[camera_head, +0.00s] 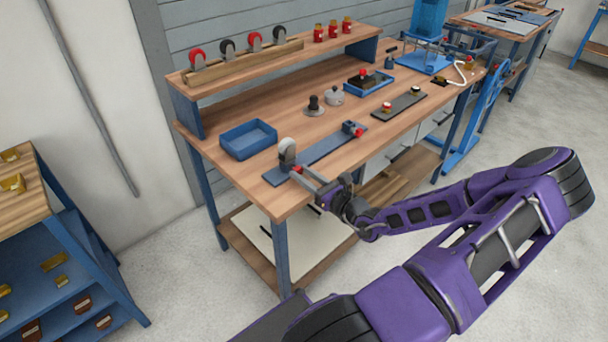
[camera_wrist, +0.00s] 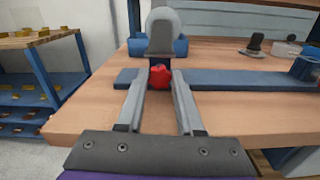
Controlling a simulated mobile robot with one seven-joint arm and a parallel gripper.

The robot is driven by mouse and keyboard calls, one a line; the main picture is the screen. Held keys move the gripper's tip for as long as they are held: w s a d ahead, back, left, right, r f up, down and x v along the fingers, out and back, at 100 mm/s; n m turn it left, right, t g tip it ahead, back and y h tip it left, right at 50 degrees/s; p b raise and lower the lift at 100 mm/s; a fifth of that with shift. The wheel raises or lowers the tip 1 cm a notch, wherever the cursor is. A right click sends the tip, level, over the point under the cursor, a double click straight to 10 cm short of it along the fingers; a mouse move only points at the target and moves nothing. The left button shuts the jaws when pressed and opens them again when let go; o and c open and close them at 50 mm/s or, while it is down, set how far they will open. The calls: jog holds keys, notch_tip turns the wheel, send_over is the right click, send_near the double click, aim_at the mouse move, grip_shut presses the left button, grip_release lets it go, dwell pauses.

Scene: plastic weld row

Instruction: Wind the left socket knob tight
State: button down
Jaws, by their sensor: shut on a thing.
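The left socket knob is red (camera_wrist: 159,77) and sits at the front of the left socket on a long blue bar (camera_head: 324,157). A grey, round-topped piece (camera_head: 287,151) stands upright at that socket; it also shows in the wrist view (camera_wrist: 163,30). My gripper (camera_wrist: 159,84) reaches in from the front, with one finger on each side of the knob, closed on it. In the head view my gripper (camera_head: 302,174) hides most of the knob. The right socket (camera_head: 348,127) at the bar's far end has its own red knob (camera_head: 359,132).
A blue tray (camera_head: 248,139) stands behind the bar. A black knobbed piece (camera_head: 314,106) and a grey lidded piece (camera_head: 334,95) stand further back. A raised shelf (camera_head: 240,72) carries red and black wheels and small red jars. The bench front edge lies under my arm.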

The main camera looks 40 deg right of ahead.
jog(key=shift+r+m+p, duration=0.15)
jog(key=shift+m+p, duration=0.15)
jog(key=shift+p, duration=0.25)
jog(key=shift+p, duration=0.35)
jog(key=shift+r+m+p, duration=0.1)
jog(key=shift+m+p, duration=0.7)
jog(key=shift+p, duration=0.1)
jog(key=shift+f+m+p, duration=0.15)
jog(key=shift+m+p, duration=0.65)
jog(key=shift+m, duration=0.15)
jog(key=shift+f+m+p, duration=0.1)
jog(key=shift+m+p, duration=0.7)
jog(key=shift+m, duration=0.15)
jog(key=c, duration=0.5)
grip_release()
jog(key=shift+c, duration=0.2)
jog(key=shift+d, duration=0.1)
jog(key=shift+s, duration=0.1)
